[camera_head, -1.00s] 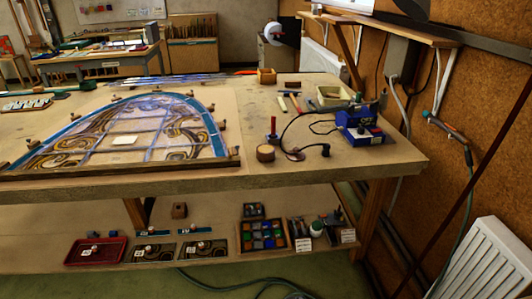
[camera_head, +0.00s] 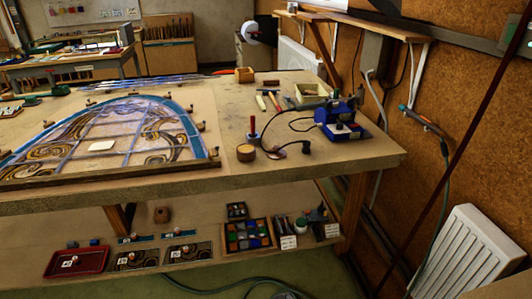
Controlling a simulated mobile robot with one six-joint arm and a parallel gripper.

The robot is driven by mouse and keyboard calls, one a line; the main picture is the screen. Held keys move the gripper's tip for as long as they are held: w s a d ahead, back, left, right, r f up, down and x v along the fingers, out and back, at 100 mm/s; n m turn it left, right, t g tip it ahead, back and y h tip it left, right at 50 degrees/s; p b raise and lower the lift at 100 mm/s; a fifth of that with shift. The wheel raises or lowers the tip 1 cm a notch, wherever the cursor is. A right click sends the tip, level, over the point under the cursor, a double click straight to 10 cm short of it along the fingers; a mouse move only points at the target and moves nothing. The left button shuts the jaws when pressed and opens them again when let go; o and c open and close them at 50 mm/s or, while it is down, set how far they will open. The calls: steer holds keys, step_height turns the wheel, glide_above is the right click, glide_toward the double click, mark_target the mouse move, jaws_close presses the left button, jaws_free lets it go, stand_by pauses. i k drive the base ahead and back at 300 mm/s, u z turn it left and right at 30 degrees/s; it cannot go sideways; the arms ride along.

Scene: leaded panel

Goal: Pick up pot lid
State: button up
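My gripper is not in view. No pot lid can be made out for certain. A small round brown pot (camera_head: 246,153), with a paler flat top, stands near the front edge of the workbench (camera_head: 350,158), right of the leaded panel (camera_head: 110,138). I cannot tell whether its top is a separate lid. A flat reddish-brown disc (camera_head: 279,152) lies just right of it, apart from it, and is too small to identify.
A blue soldering station (camera_head: 338,118) with a black cord stands at the bench's right. A red-handled tool (camera_head: 252,130) stands behind the pot. The lower shelf holds a red tray (camera_head: 75,264) and a compartment box (camera_head: 248,236). A radiator (camera_head: 470,250) is at right.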

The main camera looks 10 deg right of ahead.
mark_target(281, 154)
steer(key=k, duration=1.3)
steer(key=u, duration=0.6)
steer(key=i, duration=1.2)
steer(key=u, duration=0.5)
